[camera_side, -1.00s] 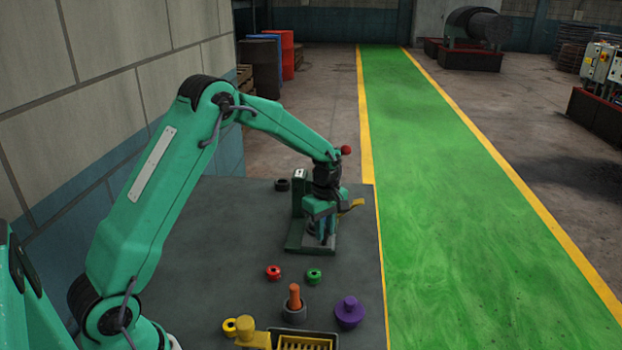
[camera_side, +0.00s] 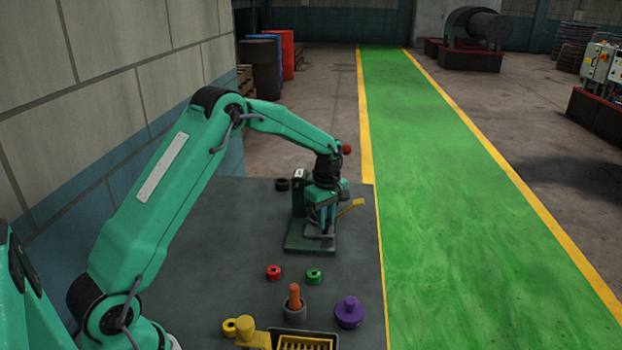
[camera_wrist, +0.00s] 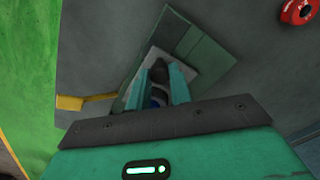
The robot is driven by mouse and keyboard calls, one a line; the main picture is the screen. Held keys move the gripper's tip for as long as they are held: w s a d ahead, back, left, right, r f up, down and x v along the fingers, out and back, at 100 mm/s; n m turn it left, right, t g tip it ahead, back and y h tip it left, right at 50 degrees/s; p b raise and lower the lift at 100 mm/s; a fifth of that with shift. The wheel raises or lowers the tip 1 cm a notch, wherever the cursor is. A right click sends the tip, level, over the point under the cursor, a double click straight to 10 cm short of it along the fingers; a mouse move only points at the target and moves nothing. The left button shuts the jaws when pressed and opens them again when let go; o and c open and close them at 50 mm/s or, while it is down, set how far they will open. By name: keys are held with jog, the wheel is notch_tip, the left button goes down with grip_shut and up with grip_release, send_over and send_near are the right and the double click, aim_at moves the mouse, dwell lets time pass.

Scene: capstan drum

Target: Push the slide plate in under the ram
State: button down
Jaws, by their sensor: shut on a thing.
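The press (camera_side: 300,190) stands at the back of the dark table, with a flat green base (camera_side: 300,246) and a yellow lever (camera_side: 350,207) on its right. My gripper (camera_side: 320,230) points down over the base, in front of the press column. In the wrist view my gripper (camera_wrist: 160,78) has its two teal fingers shut on a dark knob (camera_wrist: 158,71). The knob stands on the light grey slide plate (camera_wrist: 188,76), which lies over the green base. My wrist and fingers hide the ram and much of the plate in the side view.
A red ring (camera_side: 273,272), a green ring (camera_side: 314,276), an orange peg in a grey holder (camera_side: 295,310) and a purple knob (camera_side: 349,312) stand nearer the front. A yellow-grated tray (camera_side: 305,342) is at the front edge.

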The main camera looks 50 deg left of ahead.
jog(key=c, duration=1.3)
grip_release()
jog(key=shift+o, duration=0.2)
jog(key=shift+r, duration=0.1)
jog(key=shift+r, duration=3.9)
